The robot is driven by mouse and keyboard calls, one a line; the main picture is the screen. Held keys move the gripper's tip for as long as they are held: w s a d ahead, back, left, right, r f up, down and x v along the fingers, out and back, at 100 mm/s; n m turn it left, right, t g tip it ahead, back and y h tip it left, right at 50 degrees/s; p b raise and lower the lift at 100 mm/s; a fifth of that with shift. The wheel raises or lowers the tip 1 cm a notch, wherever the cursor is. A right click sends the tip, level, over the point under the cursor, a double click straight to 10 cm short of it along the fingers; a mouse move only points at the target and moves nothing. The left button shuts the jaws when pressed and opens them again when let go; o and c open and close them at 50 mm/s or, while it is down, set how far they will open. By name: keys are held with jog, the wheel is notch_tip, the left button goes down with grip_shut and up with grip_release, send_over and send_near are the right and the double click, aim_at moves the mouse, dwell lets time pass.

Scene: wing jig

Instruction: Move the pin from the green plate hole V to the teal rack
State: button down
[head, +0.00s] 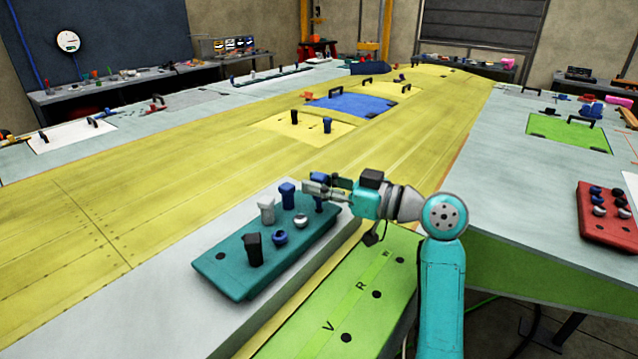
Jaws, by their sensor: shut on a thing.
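The teal rack (211,264) lies on a grey surface and holds several pins. A black pin (254,250), a white pin (267,211) and a blue pin (287,196) stand upright in it. A low blue pin (280,239) and a silver one (301,222) sit nearer its front. My gripper (316,189) is over the rack's far right end, shut on a dark blue pin (319,205). The fingers partly hide that pin, and I cannot tell whether it is seated. The green plate (316,345) shows a dark, empty hole (346,337) beside the letter V.
A red rack (590,222) with several pins is at the right. A dark knob (371,238) lies below my wrist at the green plate's far end.

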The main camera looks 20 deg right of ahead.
jog(key=shift+f, duration=1.4)
jog(key=c, duration=0.9)
grip_release()
jog(key=shift+o, duration=0.2)
jog(key=v, duration=1.2)
jog(key=shift+r, duration=0.15)
notch_tip(320, 180, up, 7)
